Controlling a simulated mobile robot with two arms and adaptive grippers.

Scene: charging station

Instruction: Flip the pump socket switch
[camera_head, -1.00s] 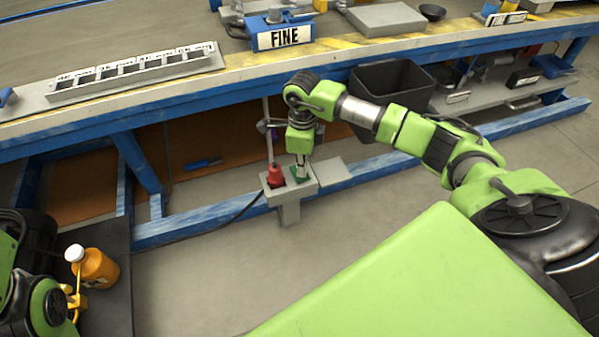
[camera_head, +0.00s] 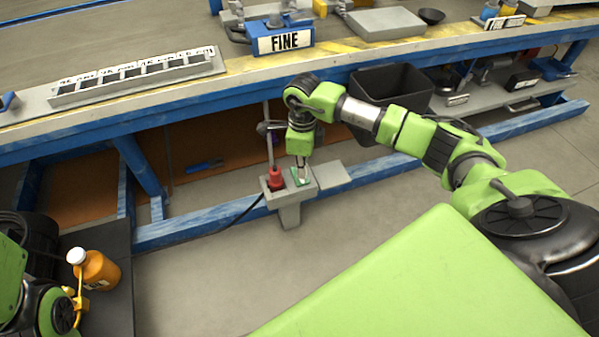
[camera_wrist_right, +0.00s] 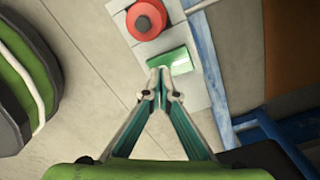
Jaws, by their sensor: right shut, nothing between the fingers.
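A grey socket box (camera_head: 289,214) stands on a post by the blue bench frame. A red plug (camera_head: 276,178) sits in its left part, and a green switch (camera_head: 295,180) is at its right. My right gripper (camera_head: 304,178) points down at the switch, its fingertips shut and empty. In the right wrist view the shut fingertips (camera_wrist_right: 159,72) are at the near left edge of the green switch (camera_wrist_right: 182,61), very close or touching; contact cannot be told. The red plug (camera_wrist_right: 146,19) is beyond it.
A blue bench (camera_head: 200,98) stands above and behind the socket, with a black bin (camera_head: 392,86) under it. A black cable (camera_head: 235,218) runs left from the socket. An orange bottle (camera_head: 98,270) stands at lower left. The floor in front is clear.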

